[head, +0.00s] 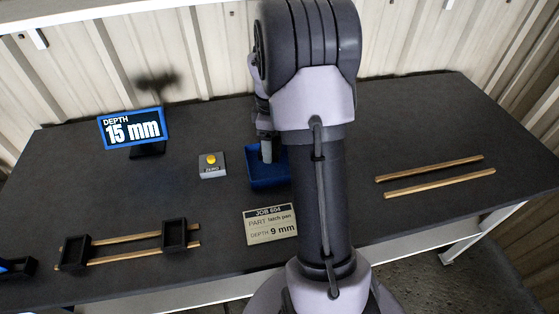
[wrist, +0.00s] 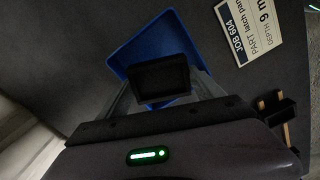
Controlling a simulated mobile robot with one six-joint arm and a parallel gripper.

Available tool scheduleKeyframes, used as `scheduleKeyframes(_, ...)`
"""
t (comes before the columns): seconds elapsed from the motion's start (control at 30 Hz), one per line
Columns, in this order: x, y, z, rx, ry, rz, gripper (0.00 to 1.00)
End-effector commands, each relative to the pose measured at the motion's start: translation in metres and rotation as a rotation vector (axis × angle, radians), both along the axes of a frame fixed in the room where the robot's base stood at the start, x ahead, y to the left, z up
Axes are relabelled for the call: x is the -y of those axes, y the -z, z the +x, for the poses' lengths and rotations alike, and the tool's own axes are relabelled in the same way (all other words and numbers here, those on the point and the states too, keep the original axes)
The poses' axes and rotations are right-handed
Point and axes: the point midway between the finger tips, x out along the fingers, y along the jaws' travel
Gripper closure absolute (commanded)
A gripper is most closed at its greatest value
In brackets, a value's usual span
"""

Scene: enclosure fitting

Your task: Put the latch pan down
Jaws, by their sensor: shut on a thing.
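My gripper (wrist: 164,92) is shut on a dark square pan (wrist: 160,78), which I take to be the latch pan. In the wrist view the pan sits between the two fingers, in front of a blue tray (wrist: 122,50). In the head view my gripper (head: 266,150) is at the blue tray (head: 270,181), partly hidden by my arm. The held pan cannot be made out there. I cannot tell whether the pan touches the tray.
A card (head: 270,225) reads latch pan, depth 9 mm. A display (head: 133,128) reads 15 mm, near a ZERO button (head: 212,165). Two dark pans (head: 75,252) (head: 175,235) sit on wooden rails at front left. Another rail pair (head: 435,176) at right is bare.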

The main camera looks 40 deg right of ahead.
Motion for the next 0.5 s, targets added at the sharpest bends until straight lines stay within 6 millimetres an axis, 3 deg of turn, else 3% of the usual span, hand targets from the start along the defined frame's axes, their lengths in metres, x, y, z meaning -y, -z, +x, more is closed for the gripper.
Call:
scheduleKeyframes(0.03,0.000,0.018,0.000,-0.001,0.000,0.001,0.76)
scheduleKeyframes(0.3,0.000,0.072,-0.001,0.000,0.000,0.000,0.76)
scheduleKeyframes(0.5,0.000,0.071,0.000,0.001,0.000,0.000,0.76)
